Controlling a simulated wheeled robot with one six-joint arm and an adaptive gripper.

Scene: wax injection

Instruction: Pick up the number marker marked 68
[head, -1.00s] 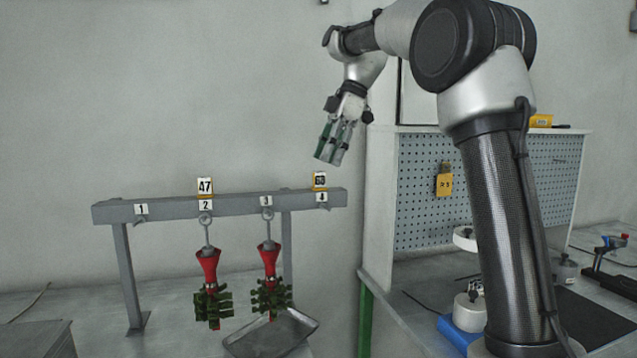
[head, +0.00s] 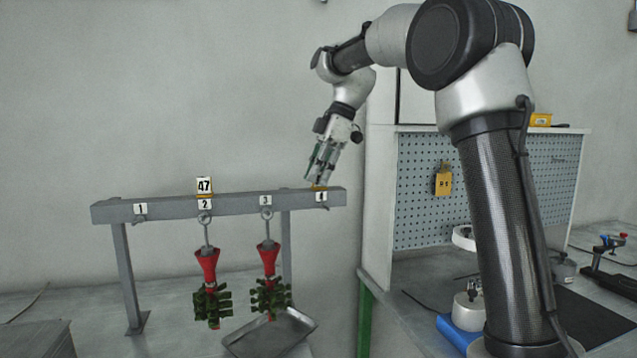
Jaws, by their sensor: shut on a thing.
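My gripper (head: 321,178) is at the right end of the grey rail (head: 160,208), above the label 4 (head: 321,197). It is shut on a number marker (head: 319,188), and its fingers hide nearly all of it. Only a thin yellow strip of its base shows, at the rail's top. The marker's number cannot be read now. Another marker, marked 47 (head: 204,186), stands upright on the rail above the label 2 (head: 205,204).
Two red and green wax trees (head: 208,266) hang from hooks 2 and 3. A metal tray (head: 270,335) lies below them. A pegboard cabinet (head: 420,200) with a yellow tag (head: 443,182) stands right of the rail. The rail's top is clear above labels 1 and 3.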

